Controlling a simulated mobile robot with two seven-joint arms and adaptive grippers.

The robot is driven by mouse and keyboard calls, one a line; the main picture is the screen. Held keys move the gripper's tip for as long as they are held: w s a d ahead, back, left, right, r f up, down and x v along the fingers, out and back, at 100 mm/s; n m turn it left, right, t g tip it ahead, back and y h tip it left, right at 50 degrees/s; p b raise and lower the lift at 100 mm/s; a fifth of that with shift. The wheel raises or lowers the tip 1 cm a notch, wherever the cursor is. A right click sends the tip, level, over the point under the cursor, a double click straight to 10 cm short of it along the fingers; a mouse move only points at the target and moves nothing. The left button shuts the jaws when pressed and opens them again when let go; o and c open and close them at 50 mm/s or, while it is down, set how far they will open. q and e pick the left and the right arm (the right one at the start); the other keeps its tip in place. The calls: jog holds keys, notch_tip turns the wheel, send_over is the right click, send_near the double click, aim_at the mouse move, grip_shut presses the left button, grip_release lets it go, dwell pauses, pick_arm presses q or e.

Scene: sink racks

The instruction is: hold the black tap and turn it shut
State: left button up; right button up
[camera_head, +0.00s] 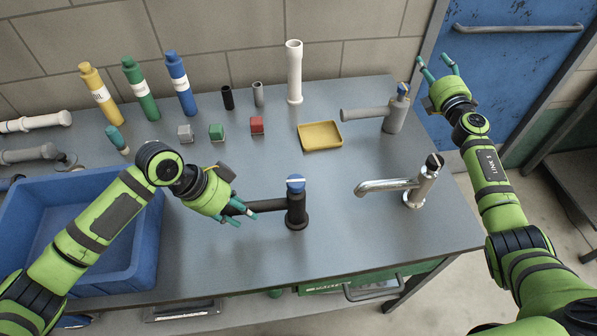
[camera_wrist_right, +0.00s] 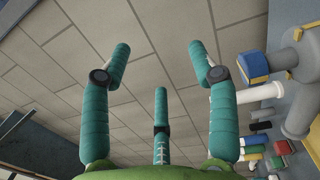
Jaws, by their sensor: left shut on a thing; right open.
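The black tap (camera_head: 297,208) stands upright on the grey worktop, with a blue cap (camera_head: 295,183) that has a white mark on top. Its spout reaches left towards the blue basin. My left gripper (camera_head: 236,215) is shut on the black tap's spout near its outer end; the fingers hide that end. My right gripper (camera_head: 437,68) is raised at the worktop's right back corner, open and empty. Its spread teal fingers also show in the right wrist view (camera_wrist_right: 160,75), with only wall behind them.
A chrome tap (camera_head: 418,185) and a grey tap (camera_head: 395,113) stand to the right. A yellow dish (camera_head: 320,136), small blocks, bottles and a white pipe (camera_head: 294,75) stand behind. The blue basin (camera_head: 135,255) is under my left arm. Worktop around the black tap's base is clear.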

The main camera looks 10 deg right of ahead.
jog(key=w+a+r+n+y, duration=0.1)
jog(key=a+r+n+y, duration=0.15)
jog(key=a, duration=0.25)
jog(key=w+a+r+n+g+y, duration=0.1)
jog(key=a+r+n+y, duration=0.15)
jog(key=a+n, duration=0.2)
jog(key=w+a+r+n+y, duration=0.1)
jog(key=a+n+y, duration=0.2)
jog(key=a, duration=0.3)
jog(key=s+a+r+n+g+y, duration=0.25)
jog(key=a+n+g+y, duration=0.2)
jog(key=a+n, duration=0.4)
jog(key=s+a+r+n+g+y, duration=0.2)
jog(key=s+a+n+g+y, duration=0.15)
jog(key=a+n+g, duration=0.5)
jog(key=n+g+h, duration=0.7)
jog(key=n+h, duration=0.5)
jog(key=n, duration=0.4)
send_near(296, 179)
jog(key=x, duration=0.8)
jog(key=shift+s+f, duration=0.1)
jog(key=shift+f, duration=0.3)
